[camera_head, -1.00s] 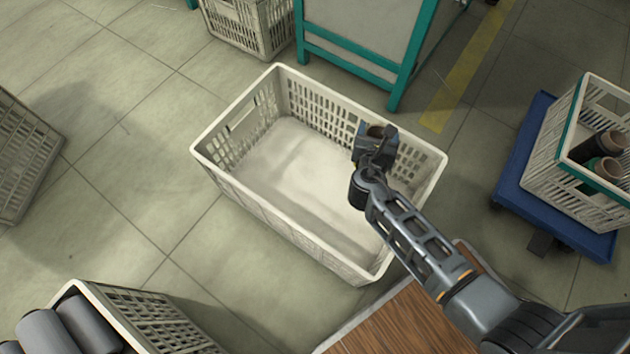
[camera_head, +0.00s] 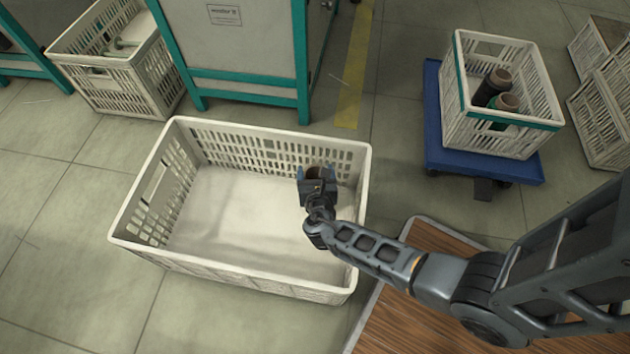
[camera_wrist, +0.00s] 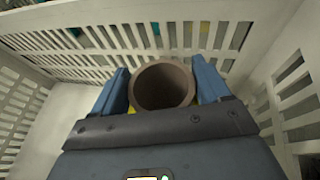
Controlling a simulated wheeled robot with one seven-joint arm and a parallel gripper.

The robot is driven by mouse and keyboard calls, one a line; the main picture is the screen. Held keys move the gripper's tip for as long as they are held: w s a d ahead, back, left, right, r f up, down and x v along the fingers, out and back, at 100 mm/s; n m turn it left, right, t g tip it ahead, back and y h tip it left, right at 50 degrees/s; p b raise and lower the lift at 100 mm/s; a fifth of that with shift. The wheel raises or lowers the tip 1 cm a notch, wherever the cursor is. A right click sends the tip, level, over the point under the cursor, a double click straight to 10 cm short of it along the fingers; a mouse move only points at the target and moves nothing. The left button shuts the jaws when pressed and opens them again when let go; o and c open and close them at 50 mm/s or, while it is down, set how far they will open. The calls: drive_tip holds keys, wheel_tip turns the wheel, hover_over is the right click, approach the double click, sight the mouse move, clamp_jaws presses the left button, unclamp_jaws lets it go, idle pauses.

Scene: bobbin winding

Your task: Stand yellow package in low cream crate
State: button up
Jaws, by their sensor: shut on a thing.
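The low cream crate (camera_head: 230,205) stands on the floor in the head view, with slatted walls and a bare bottom. My gripper (camera_head: 317,177) is over the right part of its inside, towards the far wall. In the wrist view my gripper (camera_wrist: 164,88) has its blue fingers shut on both sides of the package (camera_wrist: 163,86). The package shows a hollow brown tube end, with small bits of yellow beside it. Its lower part is hidden by the gripper. I cannot tell whether it touches the crate bottom. Crate walls surround it in the wrist view.
A teal-framed machine (camera_head: 245,50) stands just behind the crate. Another cream crate (camera_head: 125,75) is at the far left. A crate with dark packages (camera_head: 505,110) sits on a blue dolly (camera_head: 440,145) at the right. A wooden surface (camera_head: 400,300) is at the front right.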

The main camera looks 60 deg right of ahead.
drive_tip(key=shift+f+b, duration=0.8)
drive_tip(key=shift+f, duration=0.7)
drive_tip(key=shift+f, duration=0.2)
drive_tip(key=o, duration=1.6)
drive_tip(key=shift+o, duration=0.2)
drive_tip(key=shift+s+a+r, duration=0.1)
drive_tip(key=shift+a+r, duration=0.05)
drive_tip(key=shift+r, duration=0.15)
drive_tip(key=p, duration=0.5)
approach(315, 173)
drive_tip(key=shift+v, duration=2.7)
